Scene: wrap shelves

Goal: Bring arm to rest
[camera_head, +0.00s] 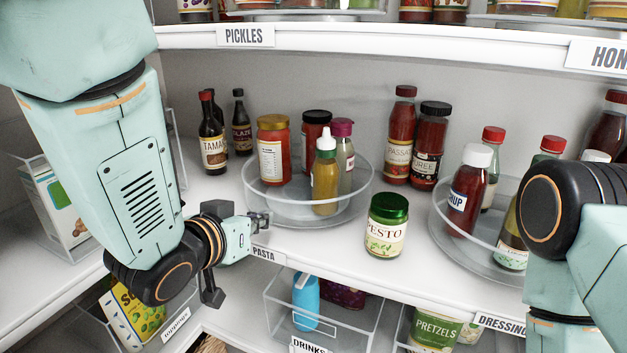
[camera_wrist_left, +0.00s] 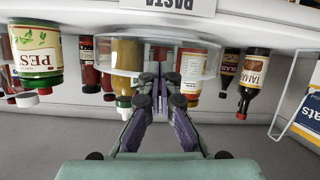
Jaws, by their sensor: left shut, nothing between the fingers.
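My left arm comes in from the left in the head view. Its gripper (camera_head: 262,222) is at the shelf's front edge by the PASTA label, in front of a clear turntable bin (camera_head: 300,213). In the left wrist view, which looks upside down, the left gripper (camera_wrist_left: 160,82) has its fingers together with nothing between them. The same clear bin (camera_wrist_left: 212,62) shows beyond the fingertips. Part of my right arm shows at the right edge of the head view; its gripper is out of view.
A green-lidded pesto jar (camera_head: 386,226) stands right of the bin. Dark sauce bottles (camera_head: 212,143) stand at the back left. A second turntable bin (camera_head: 455,245) holds bottles at the right. Clear bins (camera_head: 330,318) sit on the shelf below. Bare shelf shows around the pesto jar.

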